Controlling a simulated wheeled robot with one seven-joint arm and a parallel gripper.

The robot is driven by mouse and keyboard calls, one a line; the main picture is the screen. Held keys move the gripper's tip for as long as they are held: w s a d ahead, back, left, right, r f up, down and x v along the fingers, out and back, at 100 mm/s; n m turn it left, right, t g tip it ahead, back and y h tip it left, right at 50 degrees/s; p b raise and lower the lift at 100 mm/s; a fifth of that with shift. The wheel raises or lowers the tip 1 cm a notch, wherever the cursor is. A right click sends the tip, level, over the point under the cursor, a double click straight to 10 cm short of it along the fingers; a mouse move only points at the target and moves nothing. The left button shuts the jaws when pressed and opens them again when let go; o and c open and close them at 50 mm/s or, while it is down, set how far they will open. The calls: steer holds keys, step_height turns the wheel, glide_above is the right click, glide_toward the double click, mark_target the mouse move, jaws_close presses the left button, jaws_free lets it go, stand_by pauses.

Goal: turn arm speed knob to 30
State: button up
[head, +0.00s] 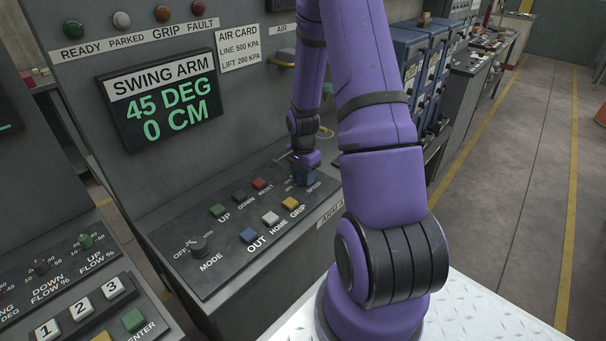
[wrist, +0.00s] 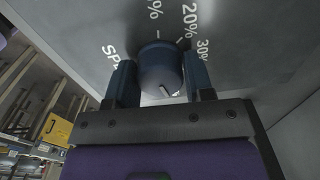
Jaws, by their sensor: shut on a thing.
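The arm speed knob (wrist: 160,65) is a dark blue rounded knob on the grey panel, in the middle of the wrist view. My gripper (wrist: 159,78) has one blue finger on each side of it and is shut on it. Printed scale marks 20% (wrist: 190,20) and 30% (wrist: 203,50) show beyond and to the right of the knob. A small white mark shows low on the knob, but I cannot tell which value it points to. In the head view my gripper (head: 303,176) is at the right end of the control panel by the SPEED label, and hides the knob.
The panel (head: 205,275) also holds the mode knob (head: 197,245), a blue OUT button (head: 249,236), a white HOME button (head: 270,218) and a yellow GRIP button (head: 291,204). The display (head: 160,105) reads 45 DEG, 0 CM. Open floor lies at right.

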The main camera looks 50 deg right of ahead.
steer(key=shift+n, duration=0.4)
steer(key=n, duration=0.7)
steer(key=shift+n, duration=0.3)
steer(key=n, duration=0.3)
steer(key=shift+n, duration=2.1)
steer(key=o, duration=0.9)
